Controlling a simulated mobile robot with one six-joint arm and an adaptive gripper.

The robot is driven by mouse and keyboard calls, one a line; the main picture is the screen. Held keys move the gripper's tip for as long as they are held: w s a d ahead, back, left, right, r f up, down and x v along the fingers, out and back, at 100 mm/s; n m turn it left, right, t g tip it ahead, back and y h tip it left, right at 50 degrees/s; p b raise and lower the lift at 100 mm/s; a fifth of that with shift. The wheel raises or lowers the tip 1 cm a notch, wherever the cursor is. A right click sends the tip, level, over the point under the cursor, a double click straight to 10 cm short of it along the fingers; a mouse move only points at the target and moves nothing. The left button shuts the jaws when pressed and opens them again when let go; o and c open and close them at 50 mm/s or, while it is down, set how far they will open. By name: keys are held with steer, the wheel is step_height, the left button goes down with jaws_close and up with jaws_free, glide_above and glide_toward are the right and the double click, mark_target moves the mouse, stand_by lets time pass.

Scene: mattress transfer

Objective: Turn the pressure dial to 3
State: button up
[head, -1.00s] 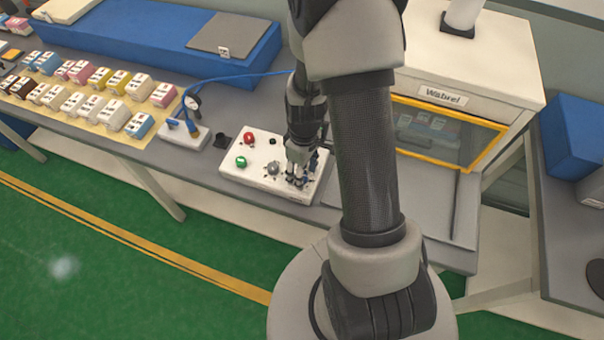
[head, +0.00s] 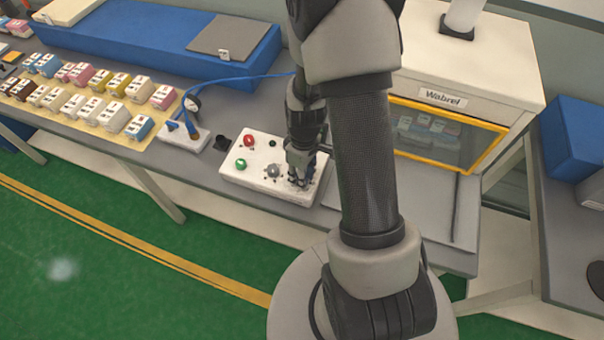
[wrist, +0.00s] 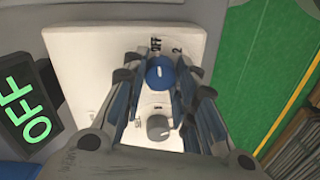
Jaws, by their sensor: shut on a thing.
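A white control panel (head: 262,186) lies on the grey bench. In the wrist view, a round blue dial (wrist: 160,72) with a white pointer mark sits on the panel. The labels "OFF" and "2" show beside it, and the pointer appears to face roughly towards "OFF". My gripper (wrist: 160,70) has its fingers on both sides of the blue dial and is shut on it. In the head view, my gripper (head: 300,181) is down at the panel's right part and hides the dial.
A grey knob (wrist: 158,128) sits close to the blue dial. A red button (head: 249,140) and a green button (head: 240,164) are on the panel's left. A display (wrist: 28,104) reads "OFF". A gauge unit (head: 186,134) stands left; a yellow-framed cabinet (head: 447,100) stands right.

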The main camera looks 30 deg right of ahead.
steer(key=shift+c, duration=0.4)
steer(key=shift+m, duration=0.3)
steer(key=shift+c, duration=0.2)
steer(key=m, duration=0.3)
steer(key=shift+m, duration=0.4)
steer(key=m, duration=0.5)
steer(key=shift+r+p, duration=0.1)
steer(key=shift+p, duration=0.3)
steer(key=m+p, duration=0.2)
steer(key=m, duration=0.3)
steer(key=shift+s+m, duration=0.1)
steer(key=shift+m, duration=0.3)
steer(key=shift+m+t+p, duration=0.3)
steer(key=shift+m+p, duration=1.45)
steer(key=shift+m, duration=0.55)
